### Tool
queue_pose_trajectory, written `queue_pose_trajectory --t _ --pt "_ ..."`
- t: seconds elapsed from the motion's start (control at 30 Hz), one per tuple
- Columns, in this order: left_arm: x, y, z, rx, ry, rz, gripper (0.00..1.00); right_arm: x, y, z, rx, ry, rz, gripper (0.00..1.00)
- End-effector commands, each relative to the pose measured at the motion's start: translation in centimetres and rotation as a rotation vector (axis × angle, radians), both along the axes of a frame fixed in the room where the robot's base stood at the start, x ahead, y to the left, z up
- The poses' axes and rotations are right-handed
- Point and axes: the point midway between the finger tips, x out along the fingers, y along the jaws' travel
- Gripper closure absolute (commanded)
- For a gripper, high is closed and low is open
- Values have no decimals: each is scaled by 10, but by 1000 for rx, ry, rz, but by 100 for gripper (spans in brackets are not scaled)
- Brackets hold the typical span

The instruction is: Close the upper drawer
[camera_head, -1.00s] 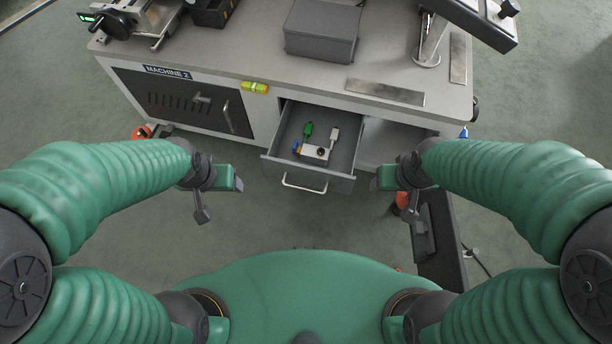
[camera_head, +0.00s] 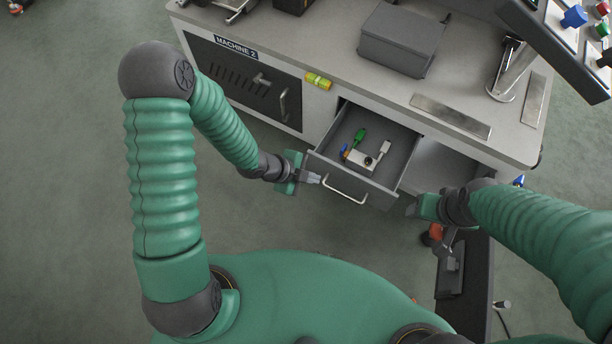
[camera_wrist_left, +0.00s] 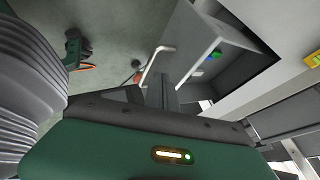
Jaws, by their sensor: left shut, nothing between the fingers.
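The upper drawer (camera_head: 378,193) is pulled out of the workbench, with a white bar handle (camera_head: 345,188) on its front. Inside it lie a green item, a small white box and other small parts. The drawer front also shows in the left wrist view (camera_wrist_left: 190,50), with its handle (camera_wrist_left: 153,62). My left gripper (camera_head: 314,178) is shut and empty, at the left end of the drawer front close to the handle. I cannot tell whether it touches. My right gripper (camera_head: 412,208) is to the right of the drawer, apart from it; its fingers are too unclear to judge.
The workbench top (camera_head: 330,45) carries a grey box (camera_head: 402,40), flat metal plates (camera_head: 450,116) and a control panel (camera_head: 570,40) at right. A louvred cabinet door (camera_head: 240,80) is left of the drawer. An open compartment (camera_head: 440,168) lies right. Floor in front is clear at left.

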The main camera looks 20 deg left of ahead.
Motion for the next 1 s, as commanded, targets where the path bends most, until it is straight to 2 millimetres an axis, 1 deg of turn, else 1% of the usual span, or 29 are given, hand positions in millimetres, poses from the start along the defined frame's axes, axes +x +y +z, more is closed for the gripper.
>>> queue_pose_trajectory --t 0.03,0.17,0.3,0.47,0.87,1.0 --pt "3 -7 -16 -1 1 -3 100 0 0 -12 0 0 0 35" --pt "13 -20 -38 0 0 -2 100 0 0 -25 0 0 0 35" --pt "38 -25 -33 0 -2 4 100 0 0 -24 0 0 0 35" --pt "51 -29 -32 1 0 2 100 0 0 -25 0 0 0 35" --pt "53 -29 -31 1 1 2 100 0 0 -25 0 0 0 35" --pt "55 -30 -31 1 2 2 100 0 0 -22 0 0 0 35"
